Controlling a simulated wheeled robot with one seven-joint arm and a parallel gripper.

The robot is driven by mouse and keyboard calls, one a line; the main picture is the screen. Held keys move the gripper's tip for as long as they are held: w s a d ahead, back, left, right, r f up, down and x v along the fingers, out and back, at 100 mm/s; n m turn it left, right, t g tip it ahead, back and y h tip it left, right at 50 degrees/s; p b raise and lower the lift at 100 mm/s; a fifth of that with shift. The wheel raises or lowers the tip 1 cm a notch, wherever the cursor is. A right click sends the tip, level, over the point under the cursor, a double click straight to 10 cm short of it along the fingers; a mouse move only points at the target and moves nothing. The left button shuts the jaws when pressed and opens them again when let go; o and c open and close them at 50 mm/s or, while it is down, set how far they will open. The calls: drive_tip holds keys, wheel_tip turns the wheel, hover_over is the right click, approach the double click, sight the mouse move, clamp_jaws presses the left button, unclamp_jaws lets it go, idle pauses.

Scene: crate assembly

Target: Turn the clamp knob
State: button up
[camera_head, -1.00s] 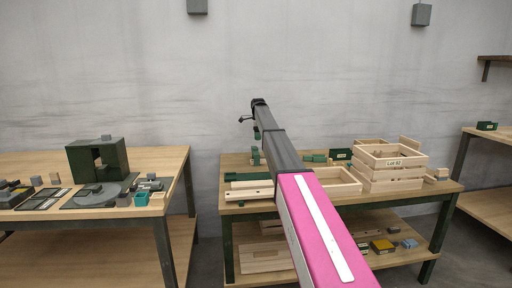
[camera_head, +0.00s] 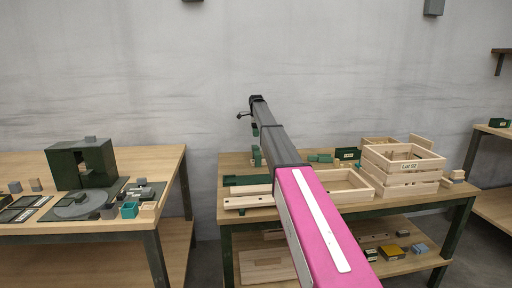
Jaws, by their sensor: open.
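My gripper (camera_head: 254,130) hangs small and far off at the end of my arm, above the back left of the middle workbench (camera_head: 330,211). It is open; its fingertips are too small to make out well. Below it a small green upright part (camera_head: 257,156) stands on the bench, apart from the gripper. It may belong to the clamp, but no knob can be told for sure. A green fixture (camera_head: 246,180) lies in front of it with pale wooden slats (camera_head: 248,198) at its front. My arm hides part of the bench.
A left bench (camera_head: 170,165) carries a green block press (camera_head: 82,163) and small parts. Floor shows between the benches.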

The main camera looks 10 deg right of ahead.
sight(256, 148)
wheel_tip(256, 148, down, 9)
drive_tip(key=shift+r, duration=0.1)
idle(0.3)
drive_tip(key=c, duration=0.9)
